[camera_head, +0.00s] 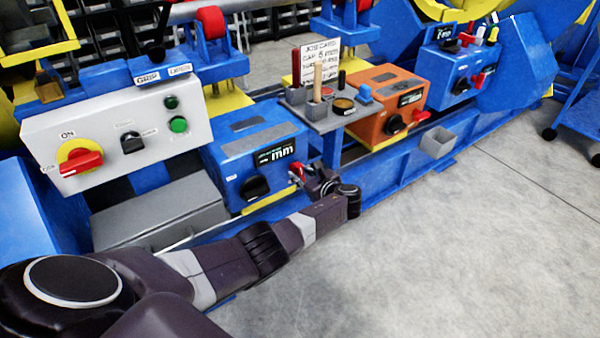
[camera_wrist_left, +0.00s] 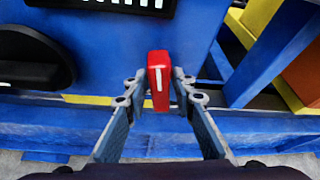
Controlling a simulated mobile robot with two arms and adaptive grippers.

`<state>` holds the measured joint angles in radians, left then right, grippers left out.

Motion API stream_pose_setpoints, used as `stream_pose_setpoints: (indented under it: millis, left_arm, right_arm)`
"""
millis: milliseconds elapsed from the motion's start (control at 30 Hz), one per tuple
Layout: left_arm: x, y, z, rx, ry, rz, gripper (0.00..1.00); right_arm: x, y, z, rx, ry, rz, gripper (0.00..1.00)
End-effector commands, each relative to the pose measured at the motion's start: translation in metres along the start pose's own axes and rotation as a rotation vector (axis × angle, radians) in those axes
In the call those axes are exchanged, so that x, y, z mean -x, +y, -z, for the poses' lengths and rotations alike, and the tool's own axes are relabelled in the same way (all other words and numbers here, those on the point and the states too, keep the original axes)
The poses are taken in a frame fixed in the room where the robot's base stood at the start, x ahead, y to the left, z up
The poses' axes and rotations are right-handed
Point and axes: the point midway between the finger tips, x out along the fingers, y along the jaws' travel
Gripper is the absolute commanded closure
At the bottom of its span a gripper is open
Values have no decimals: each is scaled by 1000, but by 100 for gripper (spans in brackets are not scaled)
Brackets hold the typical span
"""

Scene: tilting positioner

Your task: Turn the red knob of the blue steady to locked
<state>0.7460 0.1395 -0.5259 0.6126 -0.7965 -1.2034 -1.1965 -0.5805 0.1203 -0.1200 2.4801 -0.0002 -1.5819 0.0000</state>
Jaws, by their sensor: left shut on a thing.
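The blue steady's box (camera_head: 225,152) stands left of centre in the head view, with a black dial (camera_head: 254,187) and a display on its front. Its red knob (camera_head: 297,170) is at the right end of the front. In the left wrist view the knob (camera_wrist_left: 159,85) stands nearly upright, with a white mark on it, in front of the blue face (camera_wrist_left: 120,60). My left gripper (camera_head: 305,176) is shut on the knob, one finger on each side, as the left wrist view (camera_wrist_left: 159,92) shows. The locked label is not readable. My right gripper is not in view.
A grey control panel (camera_head: 105,112) with a red and yellow switch stands at left. A grey tool tray (camera_head: 325,122) with a card is right of the box. An orange box (camera_head: 372,115) and another blue box (camera_head: 440,75) stand beyond. The floor at right is clear.

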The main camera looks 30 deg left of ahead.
Motion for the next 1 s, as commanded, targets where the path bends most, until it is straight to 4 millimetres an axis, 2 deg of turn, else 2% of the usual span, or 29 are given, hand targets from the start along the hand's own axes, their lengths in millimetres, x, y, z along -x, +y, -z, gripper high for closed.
stream_pose_setpoints:
  millis: [400, 933, 967, 1000]
  left_arm:
    - [1, 1, 4, -166, 5, -69, 100]
    - [1, 1, 4, -185, 6, -77, 100]
    - [1, 1, 4, -185, 6, -77, 74]
    - [1, 1, 4, -185, 6, -77, 70]
  right_arm:
    - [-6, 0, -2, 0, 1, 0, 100]
    - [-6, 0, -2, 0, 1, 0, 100]
    - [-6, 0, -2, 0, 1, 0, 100]
    - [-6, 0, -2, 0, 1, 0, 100]
